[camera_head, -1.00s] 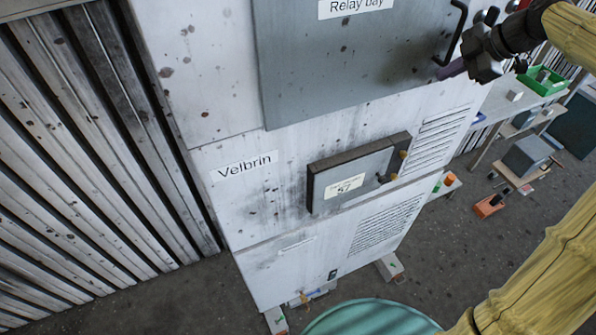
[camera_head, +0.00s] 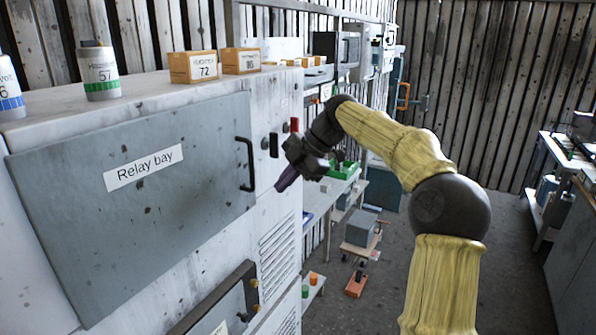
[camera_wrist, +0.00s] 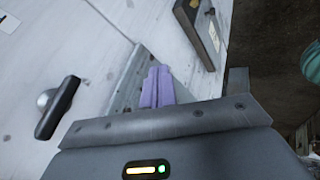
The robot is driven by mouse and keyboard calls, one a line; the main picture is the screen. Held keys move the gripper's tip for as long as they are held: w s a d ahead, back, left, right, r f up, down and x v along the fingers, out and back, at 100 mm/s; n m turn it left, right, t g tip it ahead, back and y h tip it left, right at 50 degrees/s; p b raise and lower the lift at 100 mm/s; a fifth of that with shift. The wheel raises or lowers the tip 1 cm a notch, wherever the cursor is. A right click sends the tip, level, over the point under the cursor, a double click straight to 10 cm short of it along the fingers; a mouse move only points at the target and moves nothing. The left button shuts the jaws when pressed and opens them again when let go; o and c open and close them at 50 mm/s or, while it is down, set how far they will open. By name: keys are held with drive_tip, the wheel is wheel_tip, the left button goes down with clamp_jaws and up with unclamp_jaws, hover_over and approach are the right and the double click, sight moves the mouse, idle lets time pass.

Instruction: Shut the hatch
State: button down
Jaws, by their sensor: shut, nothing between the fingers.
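A large grey "Relay bay" door (camera_head: 130,215) with a black handle (camera_head: 245,165) covers the upper front of the white cabinet. Below it is a smaller hatch (camera_head: 225,308) with a dark frame and brass-coloured fittings, cut off by the bottom edge. It also shows at the top of the wrist view (camera_wrist: 196,34). I cannot tell how far either panel stands open. My gripper (camera_head: 283,182) is in front of the cabinet's right side, right of the black handle and above the smaller hatch. Its purple fingers (camera_wrist: 157,86) are together and empty.
Bottles (camera_head: 100,72) and small orange boxes (camera_head: 193,67) stand on the cabinet top. A black knob (camera_wrist: 58,107) projects from the cabinet front beside my gripper. A bench with a green bin (camera_head: 343,170) is beyond. Open floor lies to the right.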

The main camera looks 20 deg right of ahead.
drive_tip(key=shift+v, duration=2.55)
drive_tip(key=shift+w+d+f, duration=0.1)
drive_tip(key=shift+w+d, duration=0.1)
